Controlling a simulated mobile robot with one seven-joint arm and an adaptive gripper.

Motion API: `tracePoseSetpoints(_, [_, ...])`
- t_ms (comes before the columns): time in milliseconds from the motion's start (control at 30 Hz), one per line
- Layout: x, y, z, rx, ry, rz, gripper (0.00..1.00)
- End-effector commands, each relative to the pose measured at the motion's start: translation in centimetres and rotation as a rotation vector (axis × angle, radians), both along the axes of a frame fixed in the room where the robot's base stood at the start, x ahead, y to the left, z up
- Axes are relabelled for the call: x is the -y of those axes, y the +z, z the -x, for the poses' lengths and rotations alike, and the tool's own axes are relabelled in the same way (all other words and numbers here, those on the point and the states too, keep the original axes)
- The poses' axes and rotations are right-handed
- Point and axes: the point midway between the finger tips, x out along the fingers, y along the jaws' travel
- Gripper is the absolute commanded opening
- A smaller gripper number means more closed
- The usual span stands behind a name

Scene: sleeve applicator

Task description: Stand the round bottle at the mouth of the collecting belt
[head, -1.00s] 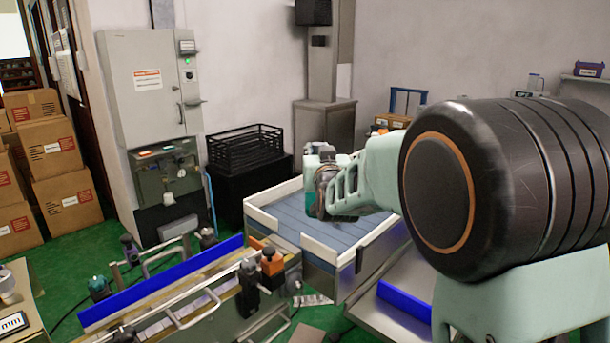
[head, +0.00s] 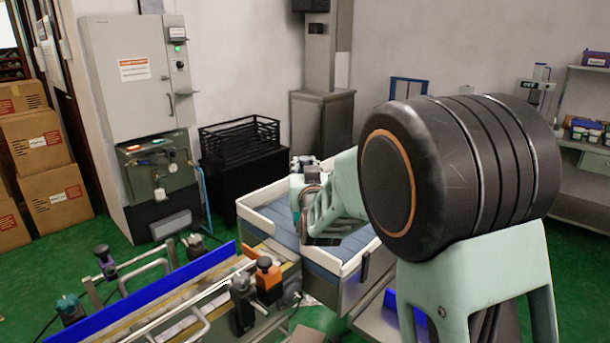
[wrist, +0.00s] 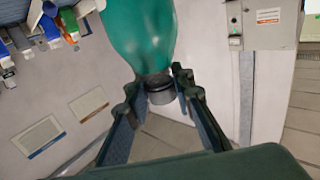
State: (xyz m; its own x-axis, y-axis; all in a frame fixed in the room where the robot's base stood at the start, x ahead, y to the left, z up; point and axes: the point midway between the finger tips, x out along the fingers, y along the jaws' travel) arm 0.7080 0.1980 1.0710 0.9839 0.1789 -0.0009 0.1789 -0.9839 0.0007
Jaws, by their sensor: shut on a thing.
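In the wrist view, the round bottle (wrist: 140,30) is green with a dark neck or cap. My gripper (wrist: 160,85) is shut on that dark end, one finger on each side, and the green body extends away toward the top of the picture. In the head view, my gripper (head: 308,188) is over the left part of a blue-grey slatted bed (head: 276,214) with white side walls, apparently the collecting belt. The bottle is not clearly visible there, hidden by my gripper and arm. I cannot tell the bottle's height above the slats.
A conveyor with a blue side rail (head: 150,298) and black and orange clamps (head: 268,272) stands at the front left. A black crate (head: 240,140) and a grey cabinet (head: 135,80) stand behind. Cartons (head: 45,165) are stacked at left. White walls (head: 265,222) edge the slatted bed.

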Motion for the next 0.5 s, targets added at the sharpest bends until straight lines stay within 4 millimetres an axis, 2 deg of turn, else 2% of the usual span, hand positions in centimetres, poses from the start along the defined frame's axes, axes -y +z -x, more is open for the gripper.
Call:
tracePoseSetpoints(33, [-0.1,-1.1,0.2,0.003,0.000,-0.001,0.00])
tracePoseSetpoints(167, [-0.3,-2.5,0.6,0.005,0.000,-0.002,0.00])
tracePoseSetpoints(500, [-0.4,-2.6,0.7,0.006,0.000,-0.003,0.00])
